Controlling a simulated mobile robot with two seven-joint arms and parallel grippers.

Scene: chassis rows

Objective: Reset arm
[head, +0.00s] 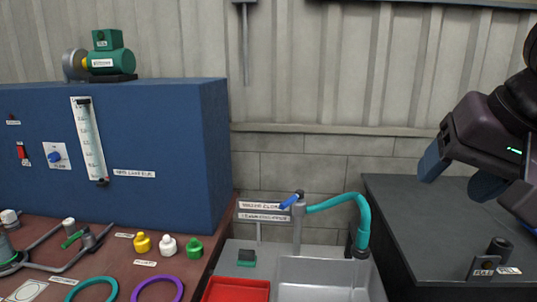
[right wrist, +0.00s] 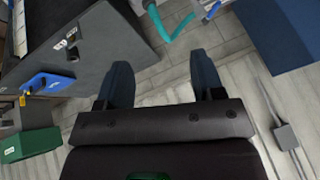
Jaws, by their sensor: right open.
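My right gripper (head: 460,172) is at the right of the head view, raised over the dark grey bench top. Its two blue fingers are apart, with nothing between them. In the right wrist view the gripper (right wrist: 162,85) shows its fingers spread wide, with only floor and a wall seen behind the gap. My left gripper is in neither view.
The dark bench (head: 425,210) stands right of a grey sink (head: 325,275) with a teal-hosed tap (head: 360,225). A blue cabinet (head: 165,150) stands at left on a brown bench holding coloured rings and bottles. A red tray (head: 236,290) sits beside the sink.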

